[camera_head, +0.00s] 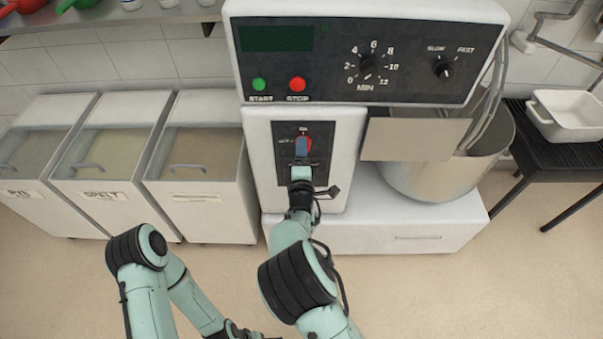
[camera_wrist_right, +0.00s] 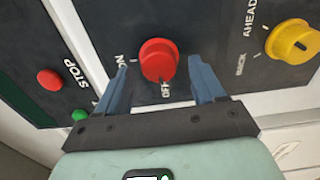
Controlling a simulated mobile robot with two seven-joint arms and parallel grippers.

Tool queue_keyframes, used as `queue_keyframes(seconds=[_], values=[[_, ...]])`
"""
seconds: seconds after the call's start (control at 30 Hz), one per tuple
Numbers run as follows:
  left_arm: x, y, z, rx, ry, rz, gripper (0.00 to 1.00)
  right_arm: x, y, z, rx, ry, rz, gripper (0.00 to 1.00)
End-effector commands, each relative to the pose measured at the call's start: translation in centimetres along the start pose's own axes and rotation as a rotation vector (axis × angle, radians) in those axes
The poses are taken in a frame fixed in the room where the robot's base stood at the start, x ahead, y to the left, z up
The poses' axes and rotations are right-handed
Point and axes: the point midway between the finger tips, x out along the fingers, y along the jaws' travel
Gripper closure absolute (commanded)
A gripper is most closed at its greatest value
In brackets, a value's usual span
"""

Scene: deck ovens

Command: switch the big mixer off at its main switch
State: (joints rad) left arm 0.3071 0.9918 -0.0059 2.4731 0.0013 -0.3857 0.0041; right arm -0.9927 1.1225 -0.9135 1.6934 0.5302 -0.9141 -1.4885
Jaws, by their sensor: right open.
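The big mixer's grey-white body (camera_head: 257,170) stands ahead of me. Its main switch is a red round knob (camera_wrist_right: 158,60) on a dark plate, with ON to its left and OFF just below it in the right wrist view. In the head view the knob (camera_head: 304,143) is partly covered by my gripper. Which mark the knob points to, I cannot tell. My right gripper (camera_wrist_right: 158,66) is open, with one blue finger on each side of the knob and visible gaps between. My left arm is low at the left; its gripper is not in view.
Below the main switch is a yellow knob (camera_wrist_right: 292,42) marked AHEAD and BACK. Above are a green START button (camera_head: 259,85), a red STOP button (camera_head: 297,84) and dials. The steel bowl (camera_head: 440,180) is right; flour bins (camera_head: 205,195) stand left.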

Motion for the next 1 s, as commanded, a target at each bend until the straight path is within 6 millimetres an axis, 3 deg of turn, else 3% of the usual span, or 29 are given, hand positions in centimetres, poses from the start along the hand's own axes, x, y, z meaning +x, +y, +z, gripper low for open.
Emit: queue_keyframes(seconds=[0.3,0.5,0.7,1.0], values=[[0.4,-0.1,0.0,-0.001,-0.001,0.0,0.57,-6.8,0.0,-0.1,0.0,0.001,-0.001,0.31],[0.5,-0.2,0.0,-0.001,-0.002,-0.001,0.57,-10.3,0.0,-0.1,0.001,0.002,0.0,0.31],[0.5,-0.2,0.0,-0.001,-0.002,-0.001,0.57,-11.8,0.0,0.0,0.001,0.001,0.001,0.31],[0.5,-0.2,0.0,-0.001,-0.002,-0.001,0.57,-11.9,0.0,0.0,0.0,0.0,0.001,0.31]])
